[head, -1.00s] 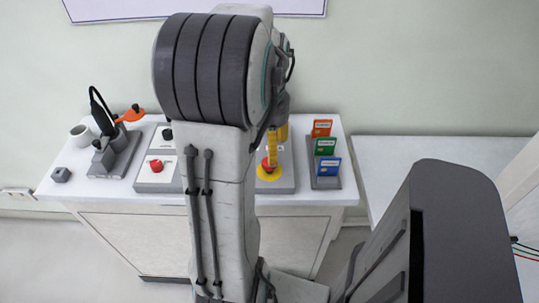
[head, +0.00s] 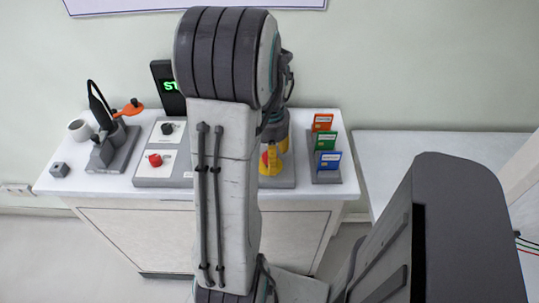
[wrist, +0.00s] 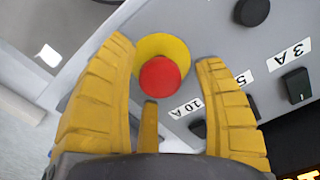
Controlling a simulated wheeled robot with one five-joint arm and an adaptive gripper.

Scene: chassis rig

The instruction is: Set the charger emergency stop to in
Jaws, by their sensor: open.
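The charger emergency stop is a red round button on a yellow disc (wrist: 162,77), seen in the wrist view on a grey panel. In the head view its red cap (head: 264,158) shows only partly, behind my gripper. My gripper (wrist: 163,55) is open, with yellow ribbed fingers to the left and right of the button and a third finger below it. The fingers look apart from the button; whether any touches it I cannot tell. How far the button is pressed I cannot tell.
Beside the stop are black switches (wrist: 296,86) labelled 3 A, 5 and 10 A. Another red button (head: 155,160) and a black knob (head: 168,128) sit on the left panel. Coloured cards (head: 328,160) stand to the right. A second white table (head: 440,145) is clear.

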